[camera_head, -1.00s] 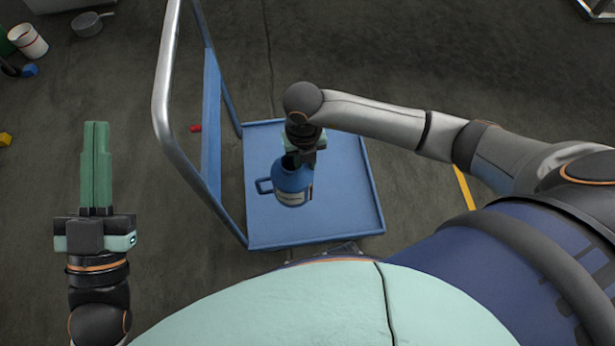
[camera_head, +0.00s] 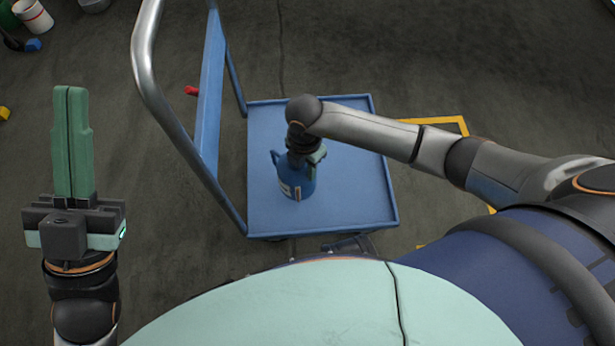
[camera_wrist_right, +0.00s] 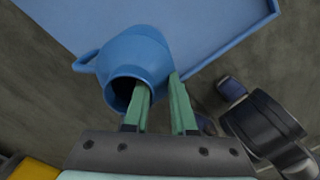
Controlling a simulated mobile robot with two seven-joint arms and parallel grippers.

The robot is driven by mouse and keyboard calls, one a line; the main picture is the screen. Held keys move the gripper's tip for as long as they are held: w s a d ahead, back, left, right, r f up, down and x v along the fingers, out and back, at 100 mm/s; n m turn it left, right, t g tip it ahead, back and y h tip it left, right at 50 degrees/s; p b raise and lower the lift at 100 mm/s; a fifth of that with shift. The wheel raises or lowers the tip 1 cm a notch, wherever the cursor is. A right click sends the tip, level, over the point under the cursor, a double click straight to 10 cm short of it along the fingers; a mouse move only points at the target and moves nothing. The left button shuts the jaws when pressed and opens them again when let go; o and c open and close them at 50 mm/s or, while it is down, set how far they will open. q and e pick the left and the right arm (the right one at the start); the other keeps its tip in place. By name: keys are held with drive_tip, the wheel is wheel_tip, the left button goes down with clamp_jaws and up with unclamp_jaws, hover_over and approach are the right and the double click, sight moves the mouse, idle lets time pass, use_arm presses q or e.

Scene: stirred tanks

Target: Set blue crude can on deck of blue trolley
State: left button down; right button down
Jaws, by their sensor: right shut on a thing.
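The blue crude can (camera_head: 297,187), with a side handle and a pale label, is over the blue trolley's deck (camera_head: 355,200), left of the deck's middle. It looks upright in the head view; I cannot tell whether its base touches the deck. My right gripper (camera_head: 312,157) is shut on the can's upper part. In the right wrist view the can (camera_wrist_right: 145,52) has one green finger inside its dark mouth and the other outside, with the deck (camera_wrist_right: 215,25) beyond. My left gripper (camera_head: 71,92) is shut and empty, left of the trolley.
The trolley's grey push handle (camera_head: 150,75) and blue side panel (camera_head: 209,90) rise along the deck's left side. The rest of the deck is bare. A white bucket (camera_head: 33,15), a pan (camera_head: 95,4) and a small yellow block (camera_head: 4,113) lie at upper left. Yellow floor lines (camera_head: 445,120) run at right.

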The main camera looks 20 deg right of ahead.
wheel_tip(320, 180, down, 5)
drive_tip(key=b, duration=0.2)
drive_tip(key=shift+b, duration=0.3)
drive_tip(key=shift+r, duration=0.1)
drive_tip(key=c, duration=1.2)
unclamp_jaws()
drive_tip(key=shift+f, duration=0.25)
drive_tip(key=o, duration=0.5)
drive_tip(key=shift+c, duration=0.2)
